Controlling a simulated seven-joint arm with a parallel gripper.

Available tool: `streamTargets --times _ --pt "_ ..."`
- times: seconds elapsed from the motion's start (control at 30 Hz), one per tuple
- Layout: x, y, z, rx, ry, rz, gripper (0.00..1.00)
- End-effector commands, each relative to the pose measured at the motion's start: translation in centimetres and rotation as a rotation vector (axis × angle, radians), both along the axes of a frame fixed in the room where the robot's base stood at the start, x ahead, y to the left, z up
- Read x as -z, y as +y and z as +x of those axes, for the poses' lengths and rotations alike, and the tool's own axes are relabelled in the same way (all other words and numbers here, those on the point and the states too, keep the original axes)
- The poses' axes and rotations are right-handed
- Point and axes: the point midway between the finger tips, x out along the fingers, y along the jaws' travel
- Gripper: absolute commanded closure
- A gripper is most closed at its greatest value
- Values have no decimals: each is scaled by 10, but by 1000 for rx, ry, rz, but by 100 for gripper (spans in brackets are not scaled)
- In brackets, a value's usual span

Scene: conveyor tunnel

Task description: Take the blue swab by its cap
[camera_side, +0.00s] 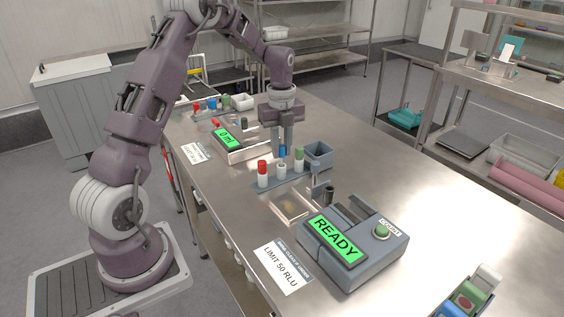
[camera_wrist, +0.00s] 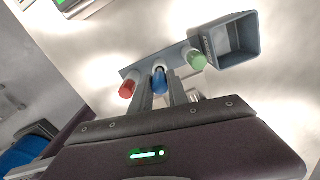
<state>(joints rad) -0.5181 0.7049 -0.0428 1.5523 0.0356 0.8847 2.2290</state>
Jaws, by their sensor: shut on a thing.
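The blue swab (camera_side: 282,152) stands upright in the middle of a small grey rack, between a red-capped swab (camera_side: 262,168) on the left and a green-capped swab (camera_side: 299,155) on the right. My gripper (camera_side: 282,150) is directly above the rack with its fingers pointing down, shut on the blue cap. In the wrist view the blue cap (camera_wrist: 159,82) shows between the two fingertips. The red cap (camera_wrist: 128,87) and the green cap (camera_wrist: 197,61) are on either side, apart from the fingers. The white lower part of the blue swab still appears seated in the rack (camera_side: 285,182).
A grey open bin (camera_side: 319,153) stands just right of the rack. A grey device reading READY (camera_side: 352,245) is at the front, with a clear tray (camera_side: 291,206) beside it. A second green display (camera_side: 228,138) is behind left.

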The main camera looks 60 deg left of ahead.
Motion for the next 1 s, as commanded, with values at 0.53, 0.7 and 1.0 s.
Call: streamTargets --times 0.53,0.7,1.0 --pt "-30 0 1 0 -2 2 100" --pt "-39 0 0 0 0 1 100" --pt "-39 0 0 0 0 0 100"
